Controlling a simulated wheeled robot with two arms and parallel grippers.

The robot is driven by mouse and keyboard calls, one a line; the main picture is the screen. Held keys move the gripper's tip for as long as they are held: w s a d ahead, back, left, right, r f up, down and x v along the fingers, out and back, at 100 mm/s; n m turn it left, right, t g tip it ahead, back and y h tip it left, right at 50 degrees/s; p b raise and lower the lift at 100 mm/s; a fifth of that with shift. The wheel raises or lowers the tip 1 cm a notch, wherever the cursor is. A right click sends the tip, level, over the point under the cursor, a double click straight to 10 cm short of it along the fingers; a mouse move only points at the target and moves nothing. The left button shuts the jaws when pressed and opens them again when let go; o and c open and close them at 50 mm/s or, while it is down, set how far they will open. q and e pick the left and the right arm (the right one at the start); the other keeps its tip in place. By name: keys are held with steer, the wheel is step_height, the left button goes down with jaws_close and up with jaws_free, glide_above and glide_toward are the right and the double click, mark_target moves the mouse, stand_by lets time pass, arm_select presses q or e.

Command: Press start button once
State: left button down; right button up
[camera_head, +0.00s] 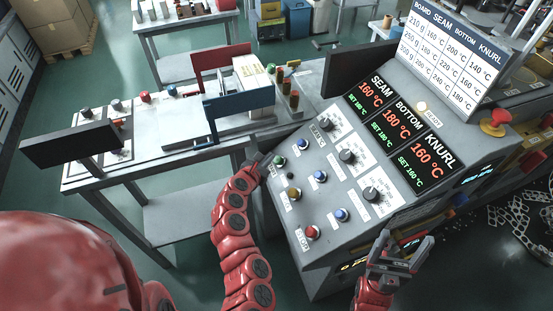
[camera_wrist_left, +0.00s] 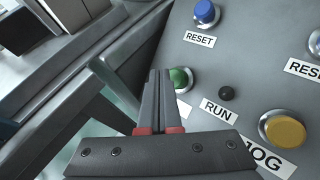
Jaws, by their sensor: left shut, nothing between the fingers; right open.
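The control panel (camera_head: 335,205) slopes in front of me. The green button's label is mostly hidden behind my fingers. My left gripper (camera_head: 264,162) is shut and empty, and its tips (camera_wrist_left: 161,76) overlap the green button's left edge in the left wrist view. I cannot tell whether they touch it. My right gripper (camera_head: 406,245) is open and empty at the panel's lower right.
A red button (camera_head: 312,232), a yellow button (camera_head: 293,193), blue buttons (camera_head: 320,176) and black knobs (camera_head: 347,156) are on the same panel. Red, green and white displays (camera_head: 397,123) sit above them. A worktable (camera_head: 150,160) stands to the left.

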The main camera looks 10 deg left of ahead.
arm_select(q)
steer(key=shift+w+d+f, duration=0.15)
steer(key=shift+d+f, duration=0.1)
steer(key=shift+f, duration=0.1)
steer(key=shift+w+d+f+b, duration=0.15)
steer(key=shift+d+f+b, duration=0.15)
steer(key=shift+f, duration=0.1)
stand_by(1.0)
steer(key=shift+a+r, duration=0.1)
steer(key=shift+s+a+r+p, duration=0.3)
steer(key=shift+a+r+p, duration=0.2)
steer(key=shift+r, duration=0.15)
steer(key=r, duration=0.1)
steer(key=s+a+r+p, duration=0.1)
steer(key=a+r+p, duration=0.1)
steer(key=r, duration=0.1)
steer(key=shift+s+a, duration=0.15)
steer(key=shift+s, duration=0.15)
